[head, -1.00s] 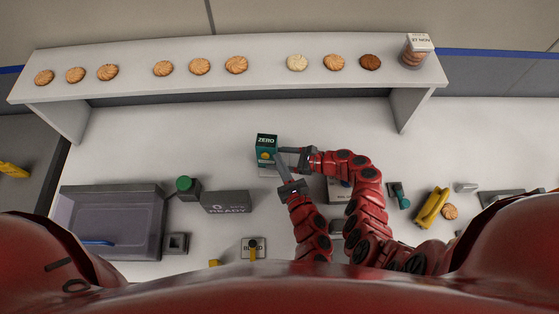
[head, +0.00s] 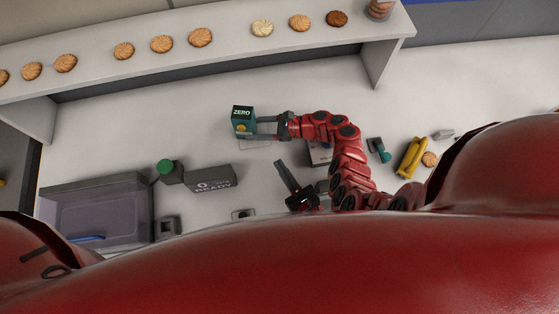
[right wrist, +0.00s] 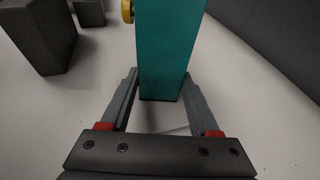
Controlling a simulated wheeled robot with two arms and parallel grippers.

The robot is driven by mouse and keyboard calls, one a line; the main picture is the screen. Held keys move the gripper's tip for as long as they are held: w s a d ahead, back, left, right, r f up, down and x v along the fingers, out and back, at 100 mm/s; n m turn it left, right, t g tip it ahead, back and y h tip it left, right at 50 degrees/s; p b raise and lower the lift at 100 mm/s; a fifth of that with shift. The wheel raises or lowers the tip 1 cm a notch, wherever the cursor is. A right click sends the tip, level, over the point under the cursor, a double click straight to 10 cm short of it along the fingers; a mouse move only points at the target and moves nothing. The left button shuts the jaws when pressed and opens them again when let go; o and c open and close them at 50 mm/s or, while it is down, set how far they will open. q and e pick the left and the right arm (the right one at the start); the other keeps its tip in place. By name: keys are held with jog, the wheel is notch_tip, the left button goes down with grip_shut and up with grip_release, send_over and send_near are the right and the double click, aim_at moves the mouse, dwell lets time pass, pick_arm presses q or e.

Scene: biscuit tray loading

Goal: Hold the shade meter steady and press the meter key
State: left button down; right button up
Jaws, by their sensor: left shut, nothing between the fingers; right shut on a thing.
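The shade meter (head: 237,119) is a teal box with a dark display reading ZERO and a yellow key (head: 242,128) on its front. It stands upright on the counter. My right gripper (head: 259,126) is shut on the meter from its right side. In the right wrist view the meter (right wrist: 170,45) rises between my two fingers, and the yellow key (right wrist: 127,11) shows at its left edge. My left gripper (head: 281,165) is shut and empty, below and right of the meter, apart from it.
A grey block reading READY (head: 209,180) and a green-topped button (head: 166,167) lie left of my left gripper. A raised shelf (head: 220,62) with biscuits runs behind.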

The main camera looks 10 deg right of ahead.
dwell(0.3)
jog(key=o, duration=1.1)
jog(key=shift+c, duration=0.2)
jog(key=v, duration=1.2)
